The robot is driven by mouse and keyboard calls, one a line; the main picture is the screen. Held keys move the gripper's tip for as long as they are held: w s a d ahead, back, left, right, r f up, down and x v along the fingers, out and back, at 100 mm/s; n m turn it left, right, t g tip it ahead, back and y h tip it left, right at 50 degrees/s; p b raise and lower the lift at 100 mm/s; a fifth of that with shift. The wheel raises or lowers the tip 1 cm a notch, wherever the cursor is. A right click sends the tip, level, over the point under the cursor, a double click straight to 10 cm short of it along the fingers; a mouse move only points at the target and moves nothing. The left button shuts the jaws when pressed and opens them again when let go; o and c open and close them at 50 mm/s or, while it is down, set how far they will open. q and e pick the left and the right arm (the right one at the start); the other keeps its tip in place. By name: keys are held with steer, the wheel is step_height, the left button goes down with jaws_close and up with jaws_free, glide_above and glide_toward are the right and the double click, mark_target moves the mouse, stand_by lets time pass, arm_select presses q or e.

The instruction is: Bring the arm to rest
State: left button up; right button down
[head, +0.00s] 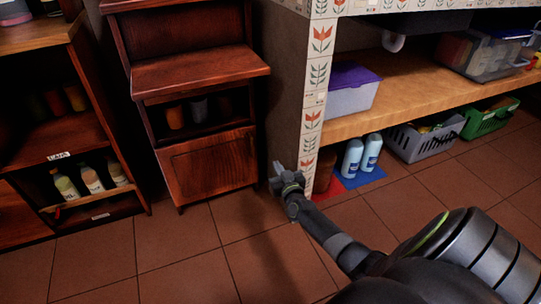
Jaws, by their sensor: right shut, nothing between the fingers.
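My right arm comes in from the lower right and reaches out over the tiled floor. Its gripper (278,172) is shut and holds nothing. In the picture it lies in front of the gap between the wooden cabinet (208,165) and the tiled pillar (311,110). I cannot tell how far it is from the pillar. My left gripper is not in view.
A shelf with bottles (92,180) stands at the left. Under the counter, a wooden shelf (405,97) holds a purple-lidded box (350,98). Below are two blue-white bottles (352,158), a grey basket (423,142) and a green basket (488,120). The floor (150,245) is clear at lower left.

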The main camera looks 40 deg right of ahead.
steer(key=shift+s, duration=0.7)
steer(key=shift+a, duration=0.1)
